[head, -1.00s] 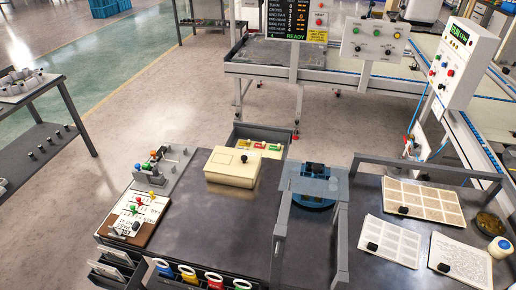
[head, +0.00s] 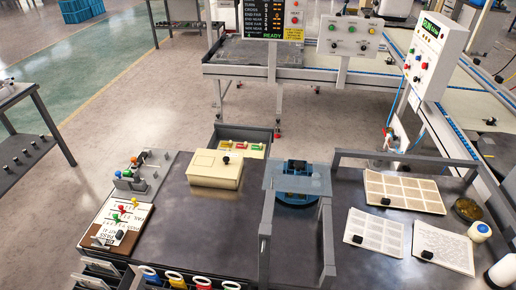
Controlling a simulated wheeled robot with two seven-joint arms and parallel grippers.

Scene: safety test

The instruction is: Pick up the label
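Several flat pale sheets lie on the right of the dark worktable (head: 215,235), and I cannot tell which thing is the label. A beige gridded sheet (head: 418,192) lies at the back. A white gridded sheet (head: 373,236) lies in front of it. A printed sheet (head: 444,250) lies to the right of that. Each has a small black block on it. At the left, a brown board holds white cards (head: 122,222) with printed words and coloured pegs. Neither of my grippers is in view.
A cream box (head: 214,172) sits at the table's back. A grey stand with a clear plate (head: 297,182) rises mid-table over a blue device (head: 297,195). White-lidded jars (head: 479,232) stand at the right edge.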

